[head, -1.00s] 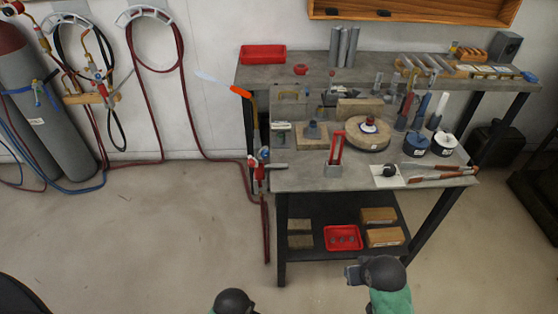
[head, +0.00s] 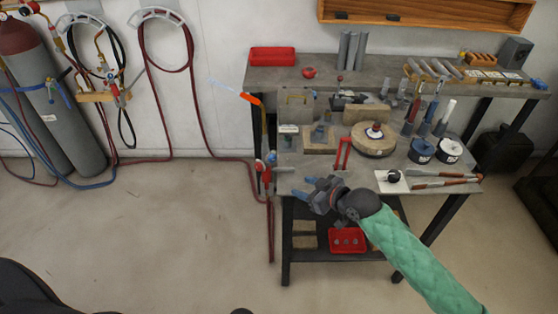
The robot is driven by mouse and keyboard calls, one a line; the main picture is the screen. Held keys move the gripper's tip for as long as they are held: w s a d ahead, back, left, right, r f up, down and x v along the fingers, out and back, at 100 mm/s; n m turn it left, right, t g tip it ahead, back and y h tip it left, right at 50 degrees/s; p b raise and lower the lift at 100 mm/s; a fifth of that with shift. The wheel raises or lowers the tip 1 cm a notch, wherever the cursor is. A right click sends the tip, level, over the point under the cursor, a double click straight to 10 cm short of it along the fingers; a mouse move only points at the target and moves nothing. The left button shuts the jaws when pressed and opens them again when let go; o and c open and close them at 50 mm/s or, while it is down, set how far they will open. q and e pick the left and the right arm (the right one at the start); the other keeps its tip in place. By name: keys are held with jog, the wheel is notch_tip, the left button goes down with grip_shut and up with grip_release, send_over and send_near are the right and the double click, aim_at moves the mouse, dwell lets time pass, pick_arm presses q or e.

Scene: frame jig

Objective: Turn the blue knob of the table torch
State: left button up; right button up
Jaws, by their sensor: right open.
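The table torch (head: 266,178) is mounted upright at the left front corner of the workbench. Its body carries red parts and a small blue knob (head: 271,158). A brass neck rises from it to an orange tip (head: 250,98), with a pale bluish-white streak pointing up and left. My right gripper (head: 303,188) is open and empty, just right of the torch body at the bench's front edge. Its fingers point left toward the torch, with a small gap between. My left gripper is not in view.
The workbench (head: 345,182) holds a red upright stand (head: 344,153), a round wooden block (head: 372,146) and several tools. A red hose (head: 270,235) hangs below the torch. Gas cylinders (head: 50,110) stand at the left. The floor left of the bench is clear.

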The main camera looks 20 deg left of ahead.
aim_at(275, 160)
jog(key=w+a+r+y+p, duration=0.1)
jog(key=a, duration=0.1)
jog(key=w+a+r+t+y, duration=0.1)
jog(key=a+r+y, duration=0.1)
jog(key=a, duration=0.1)
jog(key=w+a+r+y+p, duration=0.1)
jog(key=a, duration=0.2)
jog(key=shift+r+y+p, duration=0.2)
jog(key=shift+y+p, duration=0.1)
jog(key=shift+p, duration=0.05)
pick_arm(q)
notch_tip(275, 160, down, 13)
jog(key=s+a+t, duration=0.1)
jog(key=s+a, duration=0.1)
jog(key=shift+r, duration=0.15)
pick_arm(e)
jog(key=shift+w+a+f, duration=0.15)
jog(key=shift+w+a, duration=0.2)
jog(key=shift+a, duration=0.3)
jog(key=shift+m, duration=0.3)
jog(key=c, duration=1)
